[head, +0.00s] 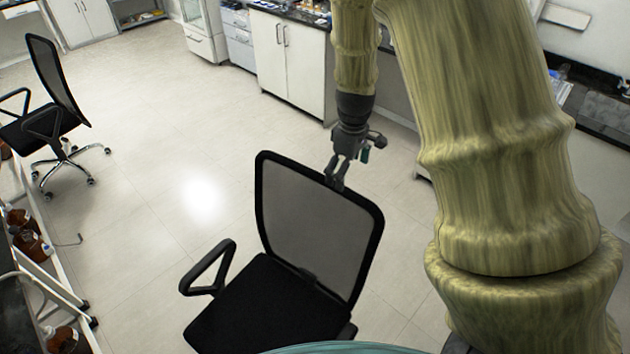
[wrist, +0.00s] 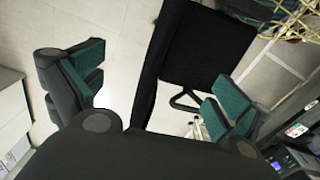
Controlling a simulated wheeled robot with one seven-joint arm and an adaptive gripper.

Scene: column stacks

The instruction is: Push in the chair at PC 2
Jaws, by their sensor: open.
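A black office chair (head: 315,228) with a mesh back stands in the near middle of the head view, its seat (head: 268,308) toward the lower left. My gripper (head: 337,180) is at the top edge of its backrest, near the right corner. In the wrist view my open gripper (wrist: 158,82) has one green-padded finger on each side of the dark backrest edge (wrist: 150,75), with the seat (wrist: 208,48) beyond. I cannot tell whether the fingers touch the backrest. No label marks PC 2 in the head view, and the chair's lower base is hidden there.
A second black chair (head: 52,105) stands at the left by a bench with brown bottles (head: 25,225). White cabinets (head: 288,60) line the back. The tiled floor (head: 165,170) between the chairs is clear. A device with a lit panel (wrist: 285,158) shows in the wrist view.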

